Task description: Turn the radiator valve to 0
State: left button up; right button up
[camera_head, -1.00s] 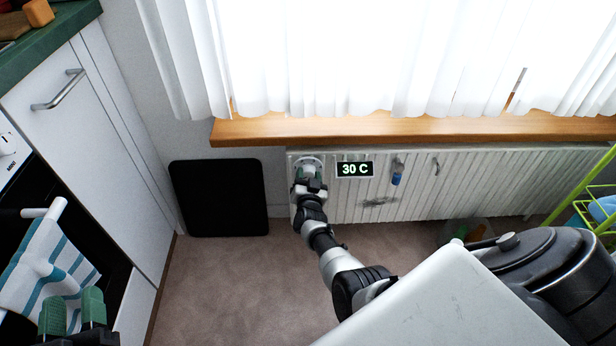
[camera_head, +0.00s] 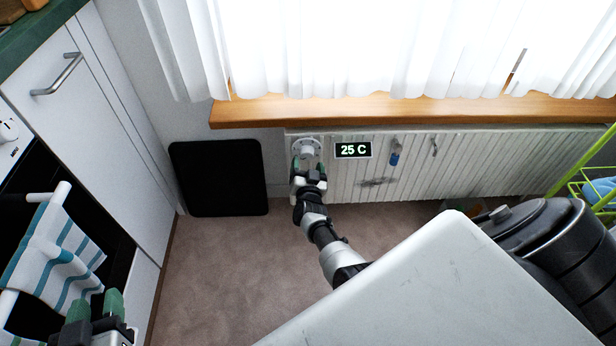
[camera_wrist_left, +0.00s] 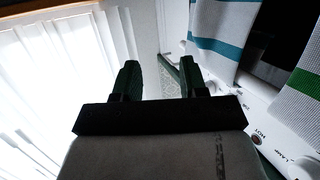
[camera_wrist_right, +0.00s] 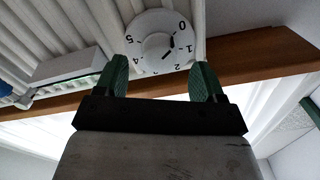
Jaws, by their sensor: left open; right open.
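The radiator valve (camera_head: 306,149) is a round white knob on a numbered white dial at the radiator's upper left end. It also shows in the right wrist view (camera_wrist_right: 155,42), where 0, 1, 2 and 5 can be read; the exact setting is unclear. A black display (camera_head: 352,150) beside it reads 25 C. My right gripper (camera_head: 309,166) is open, just in front of and below the knob; its fingers (camera_wrist_right: 160,78) appear clear of it. My left gripper (camera_head: 97,303) is open and empty at the lower left, near the striped towel.
The white ribbed radiator (camera_head: 480,165) runs below a wooden sill (camera_head: 400,110) and white curtains. A black panel (camera_head: 218,178) leans on the wall to the left. A striped towel (camera_head: 52,255) hangs on a rail. A green rack (camera_head: 590,180) stands at right. The carpet (camera_head: 225,265) is clear.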

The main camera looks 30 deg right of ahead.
pick_arm(q)
jog(key=s+a+f+g+y+p, duration=0.2)
jog(key=s+f+g, duration=0.4)
jog(key=shift+a+g, duration=0.4)
pick_arm(e)
jog(key=v, duration=0.7)
pick_arm(q)
jog(key=shift+s, duration=0.1)
